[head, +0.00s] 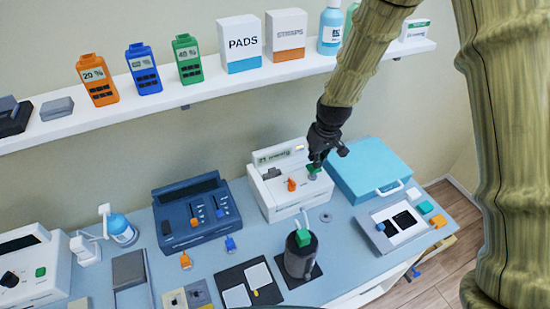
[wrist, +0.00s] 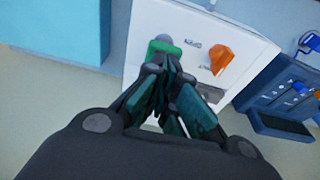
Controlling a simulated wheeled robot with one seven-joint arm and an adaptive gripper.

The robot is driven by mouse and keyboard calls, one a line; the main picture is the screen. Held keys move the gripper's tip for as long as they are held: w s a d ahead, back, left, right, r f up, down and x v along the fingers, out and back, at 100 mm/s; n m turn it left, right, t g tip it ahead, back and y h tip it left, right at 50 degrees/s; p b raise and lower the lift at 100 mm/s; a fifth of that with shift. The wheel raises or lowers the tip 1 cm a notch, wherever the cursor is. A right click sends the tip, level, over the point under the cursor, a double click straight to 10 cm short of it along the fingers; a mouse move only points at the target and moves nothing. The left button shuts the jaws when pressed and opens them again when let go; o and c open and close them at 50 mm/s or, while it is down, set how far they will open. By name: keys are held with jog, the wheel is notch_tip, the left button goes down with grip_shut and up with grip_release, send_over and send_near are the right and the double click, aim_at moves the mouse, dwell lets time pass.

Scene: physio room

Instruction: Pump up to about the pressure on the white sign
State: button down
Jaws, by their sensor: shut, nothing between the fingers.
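A white device (head: 268,197) with a small display (head: 272,156) and an orange knob (head: 291,184) stands on the blue table; I cannot read the display. My gripper (head: 314,165) is shut and empty at the device's right side, by a green button (head: 313,168). In the wrist view my gripper (wrist: 170,68) has its tips against or just over the green button (wrist: 160,50); whether they touch is unclear. The orange knob (wrist: 221,57) stands beside them. A small white card (head: 414,30) with a green band is on the shelf; its writing is unreadable.
A dark cylinder (head: 300,262) with a green top stands in front of the device. A dark blue device (head: 192,215) is to the left and a light blue case (head: 365,172) to the right. Bottles and boxes line the shelf (head: 215,88) above.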

jog(key=shift+s+b+x, duration=0.2)
jog(key=shift+b+x, duration=0.3)
jog(key=shift+x, duration=0.55)
jog(key=shift+s+b+x, duration=0.2)
jog(key=shift+b+x, duration=0.3)
jog(key=shift+x, duration=0.55)
jog(key=shift+d, duration=0.2)
jog(key=shift+w+p+v, duration=0.2)
jog(key=shift+p+v, duration=0.55)
jog(key=shift+v, duration=0.4)
jog(key=shift+w+p+v, duration=0.25)
jog(key=shift+p+v, duration=0.5)
jog(key=shift+v, duration=0.35)
jog(key=shift+a, duration=0.2)
